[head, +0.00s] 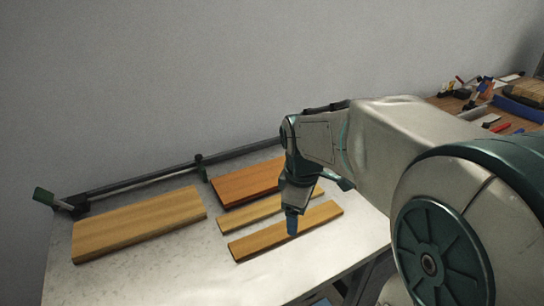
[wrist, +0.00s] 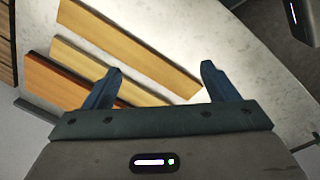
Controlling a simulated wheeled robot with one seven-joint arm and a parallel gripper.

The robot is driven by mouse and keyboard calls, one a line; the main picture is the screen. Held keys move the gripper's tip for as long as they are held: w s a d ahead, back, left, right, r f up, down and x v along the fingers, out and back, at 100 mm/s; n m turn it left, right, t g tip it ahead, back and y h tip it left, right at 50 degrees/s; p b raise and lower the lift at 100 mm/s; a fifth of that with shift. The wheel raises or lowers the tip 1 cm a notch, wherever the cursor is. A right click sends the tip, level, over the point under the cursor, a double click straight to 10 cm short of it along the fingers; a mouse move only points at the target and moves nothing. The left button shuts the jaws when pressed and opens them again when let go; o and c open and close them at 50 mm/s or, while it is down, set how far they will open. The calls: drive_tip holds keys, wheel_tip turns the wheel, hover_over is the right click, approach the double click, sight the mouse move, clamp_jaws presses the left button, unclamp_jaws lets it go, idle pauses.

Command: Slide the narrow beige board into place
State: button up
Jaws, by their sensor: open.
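The narrow beige board (head: 248,213) lies flat on the pale table, between a wider orange board behind it and a narrow tan board in front. In the wrist view the beige board (wrist: 85,60) is the pale middle strip, partly covered by one finger. In the head view my arm hides part of it. The narrow tan board (head: 262,239) also shows in the wrist view (wrist: 125,42). My gripper (head: 292,230) is open and points down over the tan board. In the wrist view nothing is between its fingers (wrist: 161,67); I cannot tell its height.
The orange board (head: 245,184) lies behind the beige one. A wide light-brown board (head: 140,222) lies at the left. A dark rail (head: 145,180) with upright stops runs along the table's back edge. The table's front left is clear. A tool bench (head: 505,122) stands at the back right.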

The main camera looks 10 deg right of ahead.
sight(337, 205)
drive_tip(key=w+f+n+g+p, duration=0.1)
drive_tip(key=w+f+n, duration=0.1)
drive_tip(key=w+n, duration=0.8)
drive_tip(key=shift+y, duration=0.3)
drive_tip(key=f, duration=1.4)
drive_tip(key=shift+s+d, duration=0.15)
drive_tip(key=shift+d, duration=0.25)
drive_tip(key=c, duration=1.2)
drive_tip(key=shift+w+d+p, duration=0.7)
drive_tip(key=shift+w+d, duration=0.1)
drive_tip(key=shift+d, duration=1.75)
drive_tip(key=shift+w+d+p, duration=0.65)
drive_tip(key=shift+w+d, duration=0.2)
drive_tip(key=shift+d, duration=1.7)
drive_tip(key=shift+w+d+p, duration=0.7)
drive_tip(key=shift+w+d, duration=0.1)
drive_tip(key=shift+d, duration=1.75)
drive_tip(key=shift+c, duration=0.2)
drive_tip(key=shift+w+d+r, duration=0.1)
drive_tip(key=shift+w+d, duration=0.2)
drive_tip(key=shift+d, duration=0.55)
drive_tip(key=shift+w+d+p, duration=0.45)
drive_tip(key=shift+w+d, duration=0.25)
drive_tip(key=shift+d, duration=1.55)
drive_tip(key=shift+w+d+p, duration=0.45)
drive_tip(key=shift+w+d, duration=0.3)
drive_tip(key=shift+d, duration=1.55)
drive_tip(key=shift+w+d+p, duration=0.45)
drive_tip(key=shift+w+d, duration=0.25)
drive_tip(key=shift+d, duration=1.55)
